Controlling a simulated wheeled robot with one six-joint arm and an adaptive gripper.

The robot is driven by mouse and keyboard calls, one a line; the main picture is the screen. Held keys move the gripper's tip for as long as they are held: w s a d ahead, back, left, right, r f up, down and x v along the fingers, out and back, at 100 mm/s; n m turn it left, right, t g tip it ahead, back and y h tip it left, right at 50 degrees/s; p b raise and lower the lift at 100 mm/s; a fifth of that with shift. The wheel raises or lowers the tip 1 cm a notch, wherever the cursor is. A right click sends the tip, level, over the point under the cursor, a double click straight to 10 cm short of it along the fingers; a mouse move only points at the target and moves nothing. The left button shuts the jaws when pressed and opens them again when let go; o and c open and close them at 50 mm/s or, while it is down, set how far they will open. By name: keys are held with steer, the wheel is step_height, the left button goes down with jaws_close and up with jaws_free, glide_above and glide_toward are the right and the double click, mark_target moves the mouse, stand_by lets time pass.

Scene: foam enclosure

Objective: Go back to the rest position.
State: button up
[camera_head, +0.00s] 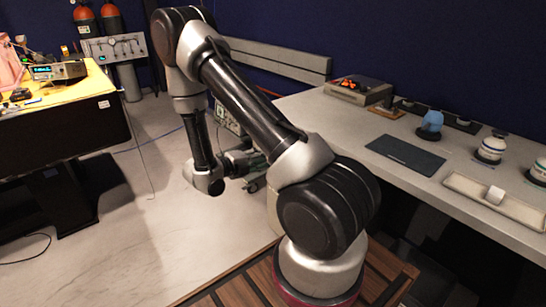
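My arm stands in the middle of the view, raised and bent, with its forearm hanging down on the left. My gripper (254,163) is at the end of the wrist, over the pale floor and to the left of the grey workbench (296,107). It is small, dark and partly behind my arm, so I cannot tell whether its fingers are open or shut. I see nothing clearly held in it.
The workbench holds a dark mat (405,156), a blue object (432,121), a white-and-blue jar (491,149), a pale tray (470,194) and a grey box (358,90). A yellow-topped table (60,95) stands left. Floor between is mostly clear.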

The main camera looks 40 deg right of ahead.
steer(key=shift+v, duration=1.25)
steer(key=s+a+r+m+g+y, duration=0.1)
steer(key=s+r+m+g+y, duration=0.25)
steer(key=s+m, duration=0.55)
steer(key=s+r+m+g+y, duration=0.3)
steer(key=s+m+g, duration=0.15)
steer(key=m, duration=0.85)
steer(key=s+a+r+m+t+y, duration=0.2)
steer(key=s+r+m+t+y, duration=0.1)
steer(key=r, duration=0.4)
steer(key=s+a+r+m+t+y, duration=0.2)
steer(key=s+r+m+t+y, duration=0.1)
steer(key=r+m+t, duration=0.2)
steer(key=s+a+r+m+t+y, duration=0.3)
steer(key=r+m, duration=0.3)
steer(key=r, duration=0.4)
steer(key=shift+s+t, duration=0.4)
steer(key=shift+s, duration=0.15)
